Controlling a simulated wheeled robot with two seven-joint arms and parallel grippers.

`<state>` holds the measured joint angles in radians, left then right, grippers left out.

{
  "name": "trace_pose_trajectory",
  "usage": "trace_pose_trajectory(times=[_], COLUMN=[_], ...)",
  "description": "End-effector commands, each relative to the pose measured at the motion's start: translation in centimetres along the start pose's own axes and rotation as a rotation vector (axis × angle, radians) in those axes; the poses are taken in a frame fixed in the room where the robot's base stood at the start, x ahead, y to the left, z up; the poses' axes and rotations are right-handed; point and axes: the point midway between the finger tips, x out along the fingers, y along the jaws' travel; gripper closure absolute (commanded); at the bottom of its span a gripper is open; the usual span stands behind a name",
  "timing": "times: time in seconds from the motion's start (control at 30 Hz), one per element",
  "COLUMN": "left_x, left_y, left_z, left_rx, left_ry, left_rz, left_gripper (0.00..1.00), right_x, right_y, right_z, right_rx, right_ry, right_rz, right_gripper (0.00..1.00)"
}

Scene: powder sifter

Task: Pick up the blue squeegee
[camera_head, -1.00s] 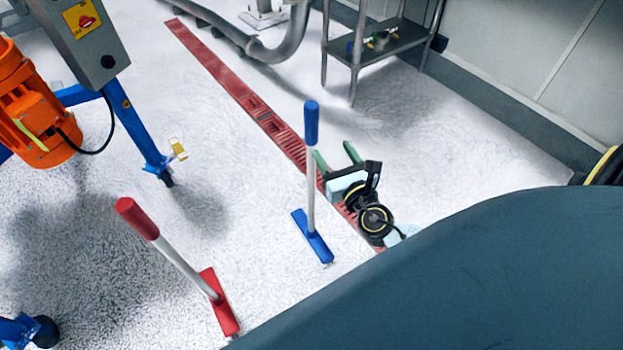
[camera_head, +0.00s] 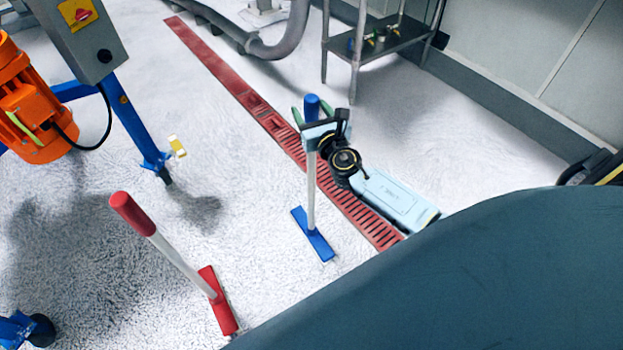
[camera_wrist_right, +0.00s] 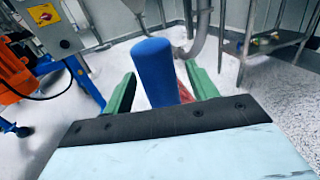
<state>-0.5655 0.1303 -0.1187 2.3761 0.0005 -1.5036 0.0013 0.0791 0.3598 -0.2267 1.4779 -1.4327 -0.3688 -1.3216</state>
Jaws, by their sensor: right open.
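The blue squeegee (camera_head: 311,190) stands upright on the floor in the head view, with a blue handle grip, a pale shaft and a blue foot (camera_head: 312,235). My right gripper (camera_head: 311,108) is at its handle, with one green finger on each side. In the right wrist view the blue handle (camera_wrist_right: 154,72) stands between the two green fingers of my gripper (camera_wrist_right: 158,88). The gripper is open, and gaps show on both sides of the handle. My left gripper is not in view.
A red squeegee (camera_head: 165,250) stands tilted at the left. A red floor grate (camera_head: 240,90) runs diagonally behind. A blue-legged machine with an orange motor (camera_head: 35,105) is at left, and a metal rack (camera_head: 385,40) at the back. White powder covers the floor.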

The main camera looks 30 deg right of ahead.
Motion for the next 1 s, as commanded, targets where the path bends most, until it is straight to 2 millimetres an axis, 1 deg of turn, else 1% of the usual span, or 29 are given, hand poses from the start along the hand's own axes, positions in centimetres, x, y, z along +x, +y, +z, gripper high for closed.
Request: trace_pose_trajectory(times=[0.23,0.27,0.6,0.7,1.0], left_x=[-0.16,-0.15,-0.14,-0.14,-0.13], left_y=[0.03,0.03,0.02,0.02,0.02], left_z=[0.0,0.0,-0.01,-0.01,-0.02], left_rx=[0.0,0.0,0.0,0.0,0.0], left_ry=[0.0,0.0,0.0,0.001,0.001], left_rz=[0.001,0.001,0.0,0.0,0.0], left_gripper=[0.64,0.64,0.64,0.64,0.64], right_x=[0.2,0.19,0.17,0.17,0.16], right_y=[0.0,0.0,-0.01,-0.01,-0.01], right_z=[0.01,0.01,0.0,0.0,0.0], right_rx=[0.0,0.0,0.0,0.0,-0.001], right_ry=[0.001,0.001,0.0,0.0,0.0], right_rz=[0.0,0.0,0.0,0.0,0.0], right_gripper=[0.42,0.45,0.89,1.0,1.0])
